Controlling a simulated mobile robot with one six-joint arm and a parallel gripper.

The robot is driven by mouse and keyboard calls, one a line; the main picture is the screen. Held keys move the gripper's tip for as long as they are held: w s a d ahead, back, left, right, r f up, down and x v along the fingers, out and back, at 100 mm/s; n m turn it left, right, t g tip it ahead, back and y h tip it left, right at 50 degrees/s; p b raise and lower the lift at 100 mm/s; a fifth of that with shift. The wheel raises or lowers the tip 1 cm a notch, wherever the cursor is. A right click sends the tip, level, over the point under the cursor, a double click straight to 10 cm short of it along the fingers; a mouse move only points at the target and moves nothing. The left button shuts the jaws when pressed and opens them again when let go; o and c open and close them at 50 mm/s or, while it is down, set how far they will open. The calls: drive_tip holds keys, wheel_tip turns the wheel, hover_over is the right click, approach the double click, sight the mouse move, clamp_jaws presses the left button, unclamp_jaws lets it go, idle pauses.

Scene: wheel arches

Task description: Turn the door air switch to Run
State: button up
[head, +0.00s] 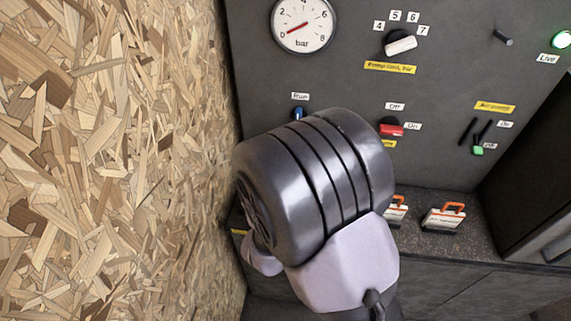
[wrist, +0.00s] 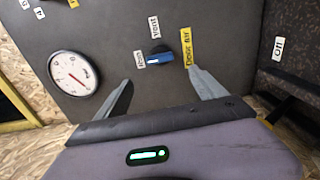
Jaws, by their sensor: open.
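The door air switch is a small blue-handled knob (wrist: 160,58) on the dark panel in the wrist view. Its "Run" label (wrist: 139,57) is left of it, "Vent" (wrist: 154,26) above it and the yellow "Door air" label (wrist: 186,47) right of it. The blue handle lies roughly along the line towards "Run"; which end is its pointer I cannot tell. My gripper (wrist: 160,91) is open and empty, its fingers apart below either side of the knob, with no clear contact. In the head view the knob (head: 298,113) shows just above my arm, which hides my fingers.
A pressure gauge (head: 303,25), a white selector (head: 400,43), a red switch (head: 391,128) and a green-tipped lever (head: 478,149) share the panel. A chipboard wall (head: 110,160) stands close on the left. Orange-handled items (head: 444,215) stand on the ledge at right.

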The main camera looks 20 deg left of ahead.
drive_tip(key=v, duration=0.5)
drive_tip(key=shift+s, duration=0.35)
drive_tip(key=shift+d, duration=0.1)
drive_tip(key=w+d+r+m+g+h, duration=0.25)
drive_tip(key=w+d+r+m, duration=0.3)
drive_tip(key=d+m, duration=0.45)
drive_tip(key=s+d+r+m+g+y, duration=0.2)
drive_tip(key=s+d+r+m+g, duration=0.15)
drive_tip(key=d+m, duration=0.35)
drive_tip(key=s+d+m+g+h, duration=0.1)
drive_tip(key=s+d+m, duration=0.3)
drive_tip(key=s, duration=0.5)
drive_tip(key=s+d+m+g+h, duration=0.1)
drive_tip(key=s+d+m+g, duration=0.3)
drive_tip(key=s+d, duration=0.4)
drive_tip(key=shift+s+r+g, duration=0.3)
drive_tip(key=shift+s+r, duration=0.2)
drive_tip(key=shift+s, duration=0.1)
